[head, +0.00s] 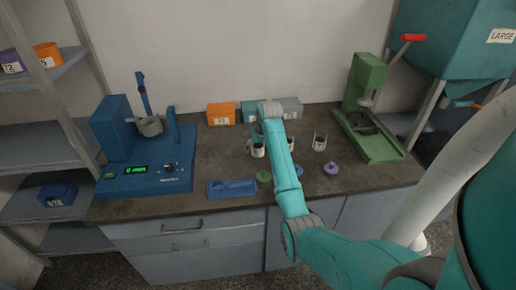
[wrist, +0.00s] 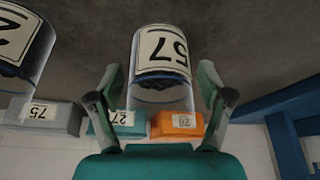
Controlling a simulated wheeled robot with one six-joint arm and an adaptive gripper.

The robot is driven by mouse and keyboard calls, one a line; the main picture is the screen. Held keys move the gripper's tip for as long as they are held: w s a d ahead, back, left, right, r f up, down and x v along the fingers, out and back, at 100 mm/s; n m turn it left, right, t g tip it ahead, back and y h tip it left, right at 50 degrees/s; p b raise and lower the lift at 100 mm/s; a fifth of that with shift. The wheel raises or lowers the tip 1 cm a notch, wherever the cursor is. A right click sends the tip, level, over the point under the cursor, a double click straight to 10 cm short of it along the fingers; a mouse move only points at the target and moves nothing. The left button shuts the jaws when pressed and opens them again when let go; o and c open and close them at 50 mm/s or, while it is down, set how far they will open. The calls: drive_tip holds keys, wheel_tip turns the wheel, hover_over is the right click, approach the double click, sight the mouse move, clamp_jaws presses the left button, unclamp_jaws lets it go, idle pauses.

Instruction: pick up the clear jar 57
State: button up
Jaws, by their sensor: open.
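The clear jar 57 (wrist: 163,65) has a white label and dark contents. It stands between the two fingers of my open gripper (wrist: 162,88) in the wrist view, which shows the scene upside down. A finger is on each side, and I see no clear grip on the jar. In the head view the jar (head: 258,151) is the leftmost of the jars on the bench, and my gripper (head: 257,133) is partly hidden by my own wrist.
Another clear jar (wrist: 22,45) is close beside it, and one jar (head: 320,142) stands farther right. Boxes line the wall, including an orange one (head: 221,114). Round lids, one purple (head: 331,168), lie in front. A blue machine (head: 145,150) is left, a green press (head: 370,110) right.

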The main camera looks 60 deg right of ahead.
drive_tip(key=shift+f, duration=0.1)
drive_tip(key=shift+c, duration=0.2)
drive_tip(key=c, duration=1.3)
wheel_tip(320, 180, up, 10)
drive_tip(key=shift+f, duration=3.4)
